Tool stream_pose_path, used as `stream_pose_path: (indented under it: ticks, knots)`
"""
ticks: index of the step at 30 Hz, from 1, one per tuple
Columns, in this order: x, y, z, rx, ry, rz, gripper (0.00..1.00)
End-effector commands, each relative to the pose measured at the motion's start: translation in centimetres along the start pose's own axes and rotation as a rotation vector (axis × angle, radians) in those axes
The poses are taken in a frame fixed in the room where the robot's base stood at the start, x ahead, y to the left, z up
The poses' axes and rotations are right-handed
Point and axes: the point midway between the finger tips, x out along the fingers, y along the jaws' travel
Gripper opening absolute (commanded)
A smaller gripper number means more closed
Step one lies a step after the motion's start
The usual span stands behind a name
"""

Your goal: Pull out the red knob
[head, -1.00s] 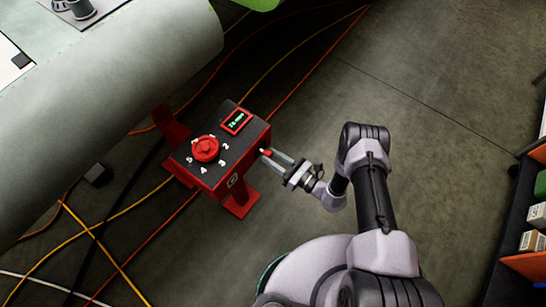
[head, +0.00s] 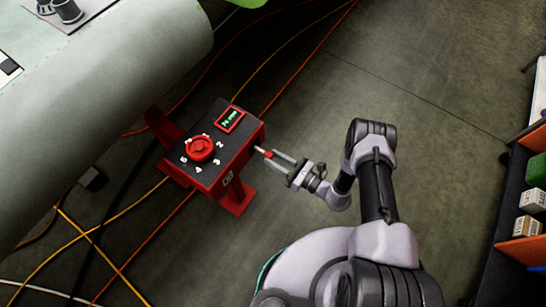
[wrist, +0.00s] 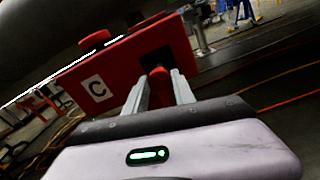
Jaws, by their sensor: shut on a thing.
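A red control box (head: 228,172) with a dark top stands on red legs. The small red knob (head: 268,154) is at its right side, with a short pale shaft showing between knob and box wall. My gripper (head: 271,156) is shut on this knob from the right. In the wrist view the knob (wrist: 159,86) sits between the two grey fingers, in front of the red box (wrist: 115,78) with its "C" label. A larger round red dial (head: 201,148), ringed by white numbers, is on the box top.
A small lit display (head: 230,120) is on the box top. A large pale wing part (head: 120,75) lies at the upper left. Orange and yellow cables (head: 92,228) cross the floor. A shelf with small boxes (head: 527,212) stands at the right.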

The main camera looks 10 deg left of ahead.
Motion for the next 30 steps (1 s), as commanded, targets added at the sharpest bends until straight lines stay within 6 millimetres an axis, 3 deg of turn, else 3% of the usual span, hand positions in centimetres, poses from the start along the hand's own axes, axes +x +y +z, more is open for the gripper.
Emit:
stream_pose_path:
  ticks: [1, 3, 4, 19, 23, 30]
  knots:
    - [-0.1, 0.1, -0.2, 0.004, 0.003, -0.001, 0.37]
    - [-0.1, 0.1, -0.2, 0.004, 0.002, -0.001, 0.50]
    - [-0.1, 0.1, -0.1, 0.003, 0.002, -0.001, 0.52]
    - [-0.7, 0.0, 0.0, 0.002, 0.001, -0.003, 0.52]
    - [-3.5, -0.1, 0.2, 0.004, 0.000, -0.009, 0.52]
    - [-11.7, -0.1, 0.2, 0.001, 0.000, -0.011, 0.52]
